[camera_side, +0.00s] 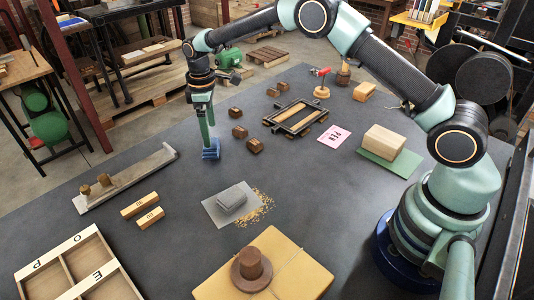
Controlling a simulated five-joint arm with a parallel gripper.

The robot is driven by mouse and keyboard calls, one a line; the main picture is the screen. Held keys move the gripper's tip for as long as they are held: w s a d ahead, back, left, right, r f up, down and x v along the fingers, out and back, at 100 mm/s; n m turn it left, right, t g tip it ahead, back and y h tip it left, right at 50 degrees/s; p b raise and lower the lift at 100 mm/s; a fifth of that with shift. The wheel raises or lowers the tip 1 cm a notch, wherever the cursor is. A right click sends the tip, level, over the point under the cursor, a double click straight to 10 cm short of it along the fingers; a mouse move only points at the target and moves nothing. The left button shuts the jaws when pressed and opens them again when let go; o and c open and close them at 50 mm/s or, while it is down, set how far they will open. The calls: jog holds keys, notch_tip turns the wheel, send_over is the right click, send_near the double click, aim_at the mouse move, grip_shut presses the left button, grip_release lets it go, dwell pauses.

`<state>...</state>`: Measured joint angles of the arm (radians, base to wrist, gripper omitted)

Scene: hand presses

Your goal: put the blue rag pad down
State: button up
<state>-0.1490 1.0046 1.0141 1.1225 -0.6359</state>
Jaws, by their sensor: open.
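The blue rag pad (211,150) is a small dark blue block at the far left-middle of the dark table. My gripper (207,138) points straight down right over it, with its fingertips at the top of the pad. The jaws are open. The pad appears to sit on the table top, but its underside is hidden and I cannot tell whether the fingers still touch its sides.
Several small brown blocks (240,132) lie just right of the pad, near a dark frame (297,117). A long metal tray (125,182) lies to the left. A grey sheet (218,213) with a grey block is in front. Bare table surrounds the pad's front.

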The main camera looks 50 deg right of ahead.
jog(key=s+d+r+m+t, duration=0.15)
jog(key=s+r, duration=0.35)
jog(key=r, duration=0.5)
jog(key=s+d+r+m+t, duration=0.1)
jog(key=s+d+r+m, duration=0.3)
jog(key=r, duration=0.6)
jog(key=s+d+m+t, duration=0.1)
jog(key=s, duration=0.7)
jog(key=s+d+f+m+t, duration=0.1)
jog(key=s+m+t, duration=0.1)
jog(key=s, duration=0.7)
jog(key=shift+d, duration=0.35)
jog(key=shift+s+m, duration=0.1)
jog(key=shift+m, duration=0.15)
